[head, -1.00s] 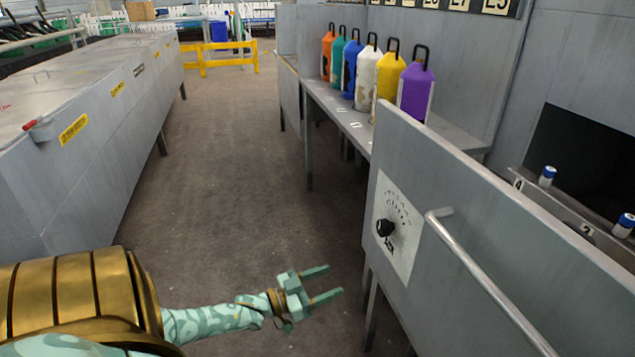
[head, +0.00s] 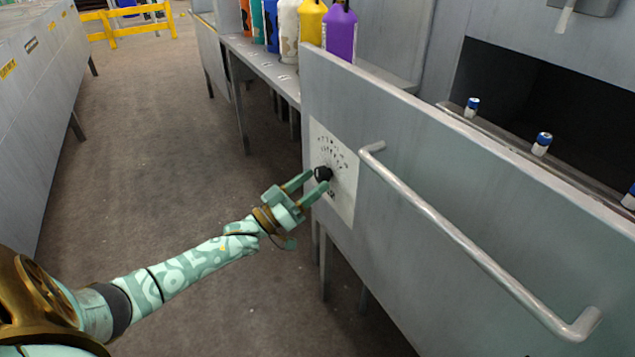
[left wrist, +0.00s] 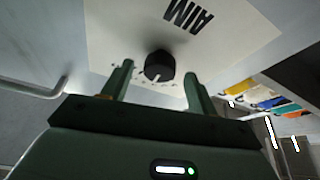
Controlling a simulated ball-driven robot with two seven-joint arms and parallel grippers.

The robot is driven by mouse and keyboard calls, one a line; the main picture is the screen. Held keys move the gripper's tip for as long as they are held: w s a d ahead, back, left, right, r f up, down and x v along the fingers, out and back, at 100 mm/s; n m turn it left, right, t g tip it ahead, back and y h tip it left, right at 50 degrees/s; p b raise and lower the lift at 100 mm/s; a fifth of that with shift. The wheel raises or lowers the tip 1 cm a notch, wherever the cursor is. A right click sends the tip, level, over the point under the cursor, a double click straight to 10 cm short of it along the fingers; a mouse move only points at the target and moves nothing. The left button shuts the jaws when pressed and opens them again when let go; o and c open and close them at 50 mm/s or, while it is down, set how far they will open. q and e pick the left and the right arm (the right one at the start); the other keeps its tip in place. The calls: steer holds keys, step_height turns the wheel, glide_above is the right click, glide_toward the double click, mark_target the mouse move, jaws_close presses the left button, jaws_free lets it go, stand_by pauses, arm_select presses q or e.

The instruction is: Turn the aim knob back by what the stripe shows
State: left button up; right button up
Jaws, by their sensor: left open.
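The black aim knob (head: 323,173) sits on a white dial plate (head: 345,180) on the grey panel. In the left wrist view the knob (left wrist: 159,66) shows between and beyond my fingers, with the word AIM on the plate (left wrist: 225,50) upside down. My left gripper (head: 318,183) is open with its fingertips close to the knob, one to each side. I cannot tell whether they touch it. In the left wrist view my left gripper (left wrist: 158,78) has clear gaps beside the knob. I cannot make out a stripe. My right gripper is not in view.
A metal handrail (head: 450,225) juts out from the panel right of the dial. Coloured bottles, including a purple one (head: 341,35), stand on a shelf behind the panel. Small blue-and-white cylinders (head: 542,143) stand on a ledge beyond it. The floor at left is clear.

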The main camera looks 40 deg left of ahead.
arm_select(q)
steer(key=shift+x, duration=0.8)
steer(key=shift+w, duration=0.15)
steer(key=c, duration=1)
steer(key=shift+f+m+h+b, duration=0.15)
steer(key=shift+m+h+b, duration=0.35)
steer(key=shift+m, duration=0.5)
steer(key=shift+m+g+h, duration=0.3)
steer(key=shift+m+h, duration=0.1)
steer(key=shift+m, duration=0.9)
steer(key=o, duration=0.8)
steer(key=shift+o, duration=1)
steer(key=p+v, duration=0.2)
steer(key=v, duration=1.4)
steer(key=shift+a, duration=0.3)
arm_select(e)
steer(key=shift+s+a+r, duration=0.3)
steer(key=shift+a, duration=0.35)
